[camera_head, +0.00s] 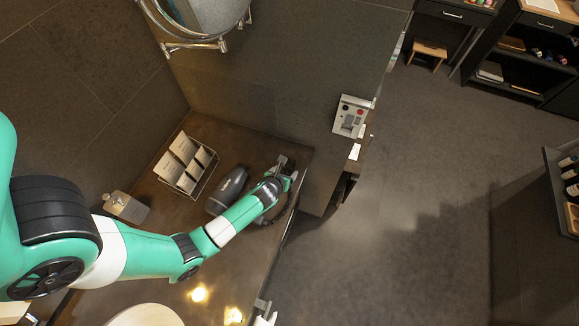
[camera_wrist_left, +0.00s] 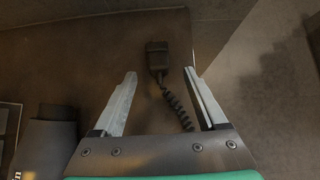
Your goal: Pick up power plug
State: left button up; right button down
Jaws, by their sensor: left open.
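The dark power plug (camera_wrist_left: 157,58) lies on the brown counter in the left wrist view, with its coiled black cord (camera_wrist_left: 177,104) running back between the fingers. My left gripper (camera_wrist_left: 160,74) is open and empty. Its fingertips are spread to either side of the plug's line, with the plug just ahead of them. In the head view my left gripper (camera_head: 288,168) is over the counter's far right corner, and I cannot make out the plug there. My right gripper is not in view.
A dark grey hair dryer (camera_head: 227,190) lies on the counter (camera_head: 215,128), left of my left gripper. A rack of cards (camera_head: 186,163) and a dispenser box (camera_head: 126,207) stand further left. A panel with sockets (camera_head: 351,116) is on the wall to the right. The counter's edge is close by.

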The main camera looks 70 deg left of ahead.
aim_at(288, 167)
pick_arm(q)
jog(key=b+x, duration=0.2)
jog(key=x, duration=0.3)
jog(key=shift+a, duration=0.2)
grip_shut()
